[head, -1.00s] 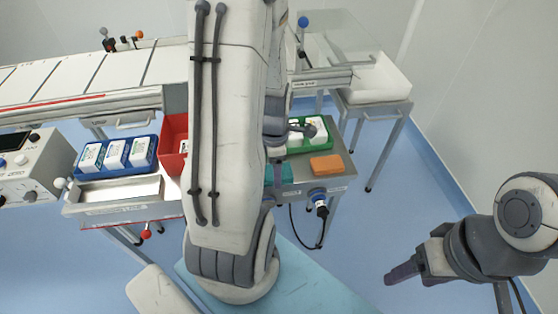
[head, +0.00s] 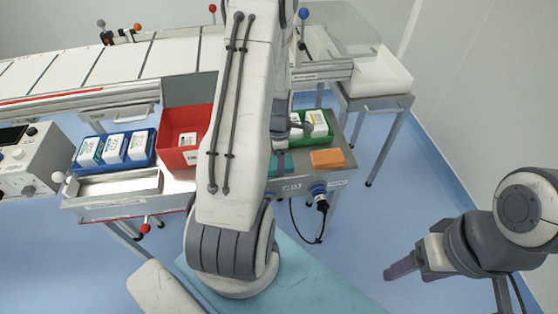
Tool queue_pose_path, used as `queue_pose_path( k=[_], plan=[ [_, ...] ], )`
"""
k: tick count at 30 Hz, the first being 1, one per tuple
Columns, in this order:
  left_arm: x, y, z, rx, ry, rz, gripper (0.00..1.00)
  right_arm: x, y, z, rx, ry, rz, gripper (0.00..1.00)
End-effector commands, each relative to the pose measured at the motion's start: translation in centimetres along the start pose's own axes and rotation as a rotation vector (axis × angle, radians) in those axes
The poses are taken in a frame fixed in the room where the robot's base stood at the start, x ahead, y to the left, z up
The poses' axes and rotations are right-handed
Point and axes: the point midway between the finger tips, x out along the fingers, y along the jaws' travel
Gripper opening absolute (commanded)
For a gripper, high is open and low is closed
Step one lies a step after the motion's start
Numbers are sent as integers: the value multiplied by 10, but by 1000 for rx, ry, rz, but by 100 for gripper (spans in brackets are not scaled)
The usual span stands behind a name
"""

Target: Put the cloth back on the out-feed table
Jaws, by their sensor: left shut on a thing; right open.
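A teal piece (head: 281,164), which looks like the cloth, shows at the out-feed table (head: 335,181), partly behind my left arm. My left gripper (head: 284,135) is over this table, mostly hidden by its own arm. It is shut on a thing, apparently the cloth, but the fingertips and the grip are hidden. I cannot tell whether the cloth touches the table top. My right gripper (head: 402,268) is open and empty, off to the right above the floor.
An orange block (head: 327,158) and a green tray (head: 318,138) with white packs are on the same table. A red bin (head: 185,152) and a blue tray (head: 115,162) with white packs stand to the left. The conveyor (head: 125,62) runs behind. The floor at right is clear.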

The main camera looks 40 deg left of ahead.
Motion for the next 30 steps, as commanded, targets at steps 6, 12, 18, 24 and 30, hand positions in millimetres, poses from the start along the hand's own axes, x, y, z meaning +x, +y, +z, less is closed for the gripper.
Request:
queue_pose_path(
  k=[6,12,18,24,30],
  plan=[
    [4,0,0,0,0,-1,77,2,0,0,0,0,0,66],
    [3,0,0,0,0,-1,100,2,0,0,0,0,0,66],
    [-4,0,0,0,0,1,100,-1,0,0,0,0,0,66],
    [-37,1,0,0,-2,6,100,-4,0,0,0,0,0,66],
    [-81,1,0,0,-2,6,100,-8,-1,0,0,0,0,66]
  ],
)
